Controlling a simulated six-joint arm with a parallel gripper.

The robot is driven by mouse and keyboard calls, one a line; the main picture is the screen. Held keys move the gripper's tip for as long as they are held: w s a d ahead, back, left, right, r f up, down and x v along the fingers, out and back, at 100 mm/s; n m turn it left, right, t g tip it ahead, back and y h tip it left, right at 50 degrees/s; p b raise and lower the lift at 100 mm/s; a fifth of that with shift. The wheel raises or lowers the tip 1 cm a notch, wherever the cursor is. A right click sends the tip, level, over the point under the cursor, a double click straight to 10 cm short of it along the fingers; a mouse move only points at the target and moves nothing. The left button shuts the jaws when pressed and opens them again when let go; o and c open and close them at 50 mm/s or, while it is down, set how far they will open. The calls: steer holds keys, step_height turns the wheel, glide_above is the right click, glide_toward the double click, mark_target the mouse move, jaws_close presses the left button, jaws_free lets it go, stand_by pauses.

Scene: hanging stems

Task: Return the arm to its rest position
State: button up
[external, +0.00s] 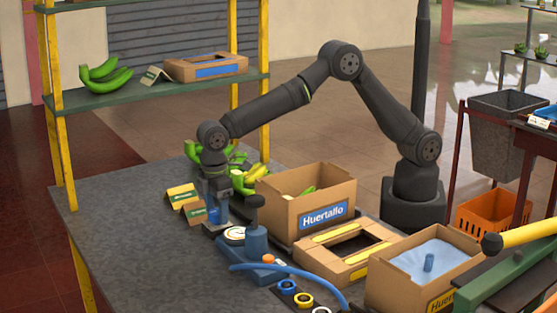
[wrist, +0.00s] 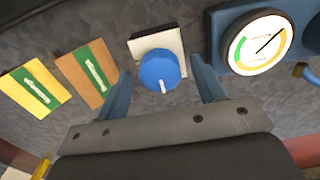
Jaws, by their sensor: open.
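My arm reaches over the table from its base at the back right, bent at the elbow, with my gripper (external: 217,212) low near the table's middle. In the wrist view my gripper (wrist: 162,68) is open, one blue finger on each side of a round blue knob (wrist: 158,70) with a white pointer mark. The knob sits on a pale square plate (wrist: 150,42). I cannot tell whether the fingers touch it. Nothing else is between the fingers. In the external view the knob is hidden by the gripper.
A blue device with a round gauge (external: 235,234) stands close right of my gripper; two small cards (external: 183,196) stand left. Bananas (external: 250,182) lie behind. An open Huertallo box (external: 308,208) and a flat carton (external: 345,250) are to the right. The table's left front is clear.

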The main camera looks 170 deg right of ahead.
steer(key=m, duration=0.4)
steer(key=shift+m, duration=2.2)
